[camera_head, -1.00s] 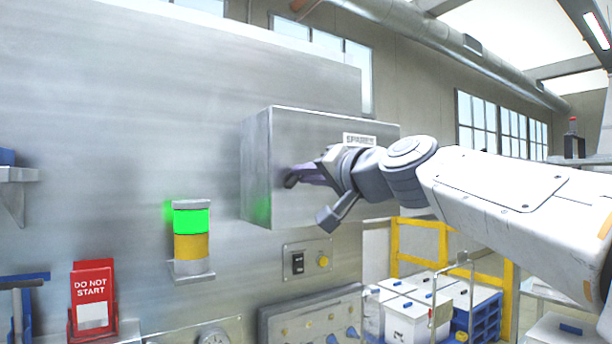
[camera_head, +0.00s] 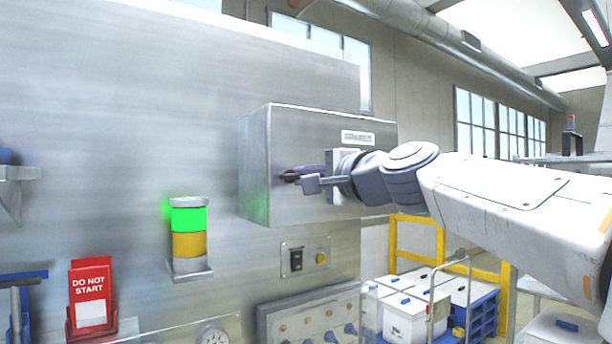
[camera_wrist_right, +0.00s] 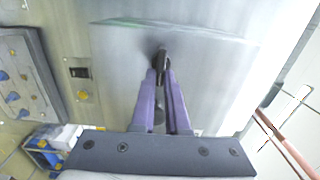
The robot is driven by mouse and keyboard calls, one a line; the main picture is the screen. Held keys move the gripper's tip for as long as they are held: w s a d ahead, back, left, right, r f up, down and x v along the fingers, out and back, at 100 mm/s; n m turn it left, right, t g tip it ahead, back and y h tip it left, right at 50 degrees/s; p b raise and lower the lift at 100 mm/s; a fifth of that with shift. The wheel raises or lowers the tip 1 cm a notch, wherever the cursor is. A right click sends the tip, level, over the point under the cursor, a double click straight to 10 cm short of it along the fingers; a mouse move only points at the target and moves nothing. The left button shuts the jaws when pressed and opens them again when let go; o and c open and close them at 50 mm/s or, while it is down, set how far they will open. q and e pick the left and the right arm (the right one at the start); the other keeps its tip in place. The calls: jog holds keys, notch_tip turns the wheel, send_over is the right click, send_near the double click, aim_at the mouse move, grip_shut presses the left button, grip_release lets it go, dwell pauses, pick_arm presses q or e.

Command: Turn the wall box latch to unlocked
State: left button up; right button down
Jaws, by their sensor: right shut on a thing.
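The wall box (camera_head: 300,135) is a grey metal box on the big panel, with a small label plate (camera_head: 357,137) at its upper right. Its dark latch (camera_head: 289,177) sits on the front face and shows in the right wrist view (camera_wrist_right: 162,56). My right gripper (camera_wrist_right: 162,74) reaches the latch from the right in the head view, and its purple fingers are closed on it. The fingers and wrist hide much of the latch, so I cannot tell its exact angle. My left gripper is not in view.
A light stack (camera_head: 189,219) glowing green stands left of the box. Below the box are a black switch with a yellow button (camera_head: 307,259) and a knobbed panel (camera_head: 310,315). A red sign (camera_head: 92,297) is at lower left. White bins (camera_head: 405,318) stand lower right.

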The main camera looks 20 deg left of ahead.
dwell(0.4)
jog(key=c, duration=0.9)
grip_release()
jog(key=shift+d, duration=0.1)
jog(key=b+v, duration=0.4)
jog(key=v, duration=0.6)
jog(key=shift+s+d, duration=0.15)
jog(key=shift+f, duration=0.1)
